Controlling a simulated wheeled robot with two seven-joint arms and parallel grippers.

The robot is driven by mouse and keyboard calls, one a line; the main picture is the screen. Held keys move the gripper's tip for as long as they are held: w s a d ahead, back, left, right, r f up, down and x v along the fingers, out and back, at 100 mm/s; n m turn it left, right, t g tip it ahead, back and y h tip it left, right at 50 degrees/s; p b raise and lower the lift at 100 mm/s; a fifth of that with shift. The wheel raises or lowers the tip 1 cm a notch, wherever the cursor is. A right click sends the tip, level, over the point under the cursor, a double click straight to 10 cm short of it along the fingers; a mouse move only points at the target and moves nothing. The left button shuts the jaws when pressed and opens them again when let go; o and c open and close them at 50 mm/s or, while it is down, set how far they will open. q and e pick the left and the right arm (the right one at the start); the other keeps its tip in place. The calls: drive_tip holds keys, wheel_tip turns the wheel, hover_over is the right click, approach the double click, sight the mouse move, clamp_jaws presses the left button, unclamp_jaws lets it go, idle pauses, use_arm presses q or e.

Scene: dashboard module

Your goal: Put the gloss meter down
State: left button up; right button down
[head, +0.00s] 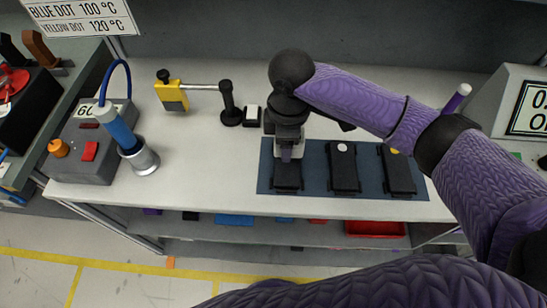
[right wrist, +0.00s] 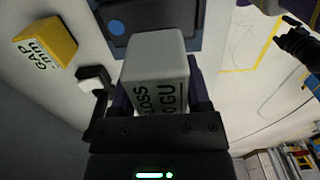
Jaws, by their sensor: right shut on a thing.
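My right gripper (head: 289,143) is shut on the gloss meter (head: 290,152), a pale grey block with dark lettering. The meter also shows between the fingers in the right wrist view (right wrist: 158,75). It is over the left black panel (head: 287,177) on the blue mat (head: 315,190). In the wrist view a blue dot (right wrist: 117,27) shows on that panel beside the meter's far end. I cannot tell whether the meter touches the panel. My left gripper is not in view.
Right of the meter lie a middle panel (head: 344,172) with a white dot and a right panel (head: 398,175) with a yellow dot. A yellow gauge (head: 173,97), a small black-and-white block (head: 252,115) and a soldering-like station (head: 90,145) stand left.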

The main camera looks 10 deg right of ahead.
sight(286, 167)
wheel_tip(286, 167, down, 6)
drive_tip(key=shift+r+b, duration=0.1)
drive_tip(key=shift+b, duration=0.8)
drive_tip(key=shift+f, duration=0.2)
drive_tip(key=shift+d, duration=0.1)
drive_tip(key=shift+c, duration=0.2)
unclamp_jaws()
wheel_tip(286, 167, up, 12)
drive_tip(key=p, duration=0.4)
drive_tip(key=shift+r, duration=0.15)
